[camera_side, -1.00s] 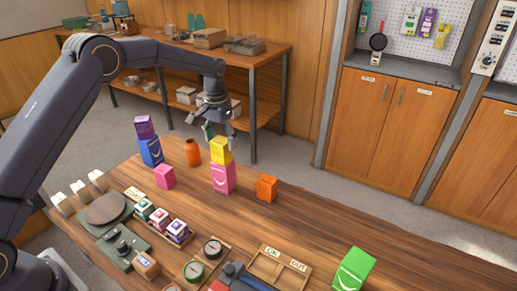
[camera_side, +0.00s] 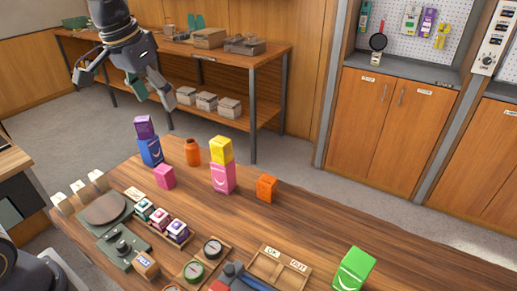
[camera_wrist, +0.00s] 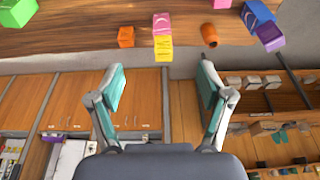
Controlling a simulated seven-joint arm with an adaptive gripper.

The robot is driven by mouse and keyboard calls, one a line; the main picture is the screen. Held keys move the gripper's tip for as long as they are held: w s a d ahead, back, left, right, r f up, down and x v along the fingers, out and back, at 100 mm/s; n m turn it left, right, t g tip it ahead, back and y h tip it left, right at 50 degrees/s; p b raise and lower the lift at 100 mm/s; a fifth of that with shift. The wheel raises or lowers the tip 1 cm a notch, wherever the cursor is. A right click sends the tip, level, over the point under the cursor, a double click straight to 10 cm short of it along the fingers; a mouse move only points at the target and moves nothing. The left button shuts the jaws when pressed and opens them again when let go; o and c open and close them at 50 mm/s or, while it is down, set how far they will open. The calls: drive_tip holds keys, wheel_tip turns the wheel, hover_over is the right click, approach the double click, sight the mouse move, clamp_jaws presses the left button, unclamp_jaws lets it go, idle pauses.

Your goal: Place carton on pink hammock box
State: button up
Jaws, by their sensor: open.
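A yellow carton (camera_side: 221,150) sits upright on top of a larger pink box (camera_side: 223,178) with a white curved mark, on the wooden bench. In the wrist view the yellow carton (camera_wrist: 163,48) and the pink box (camera_wrist: 161,23) show at the top centre, beyond my fingertips. My gripper (camera_side: 124,90) is open and empty, raised at the upper left, well apart from the stack. Its two teal-padded fingers are spread in the wrist view (camera_wrist: 160,80). A smaller pink carton (camera_side: 164,176) stands alone to the left of the stack.
A purple carton (camera_side: 145,127) sits on a blue box (camera_side: 150,151). An orange bottle (camera_side: 192,152) and orange carton (camera_side: 266,188) flank the stack. A green box (camera_side: 354,269), a wooden tray (camera_side: 278,268) and several small jars stand nearer. The bench's right side is clear.

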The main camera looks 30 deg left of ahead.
drive_tip(key=s+f+t, duration=0.1)
drive_tip(key=s+f, duration=0.1)
drive_tip(key=s, duration=0.5)
drive_tip(key=s+f+t, duration=0.1)
drive_tip(key=s+f, duration=0.1)
drive_tip(key=s, duration=0.6)
drive_tip(key=shift+s+d+f, duration=0.15)
drive_tip(key=shift+s+f, duration=0.15)
drive_tip(key=shift+f, duration=0.1)
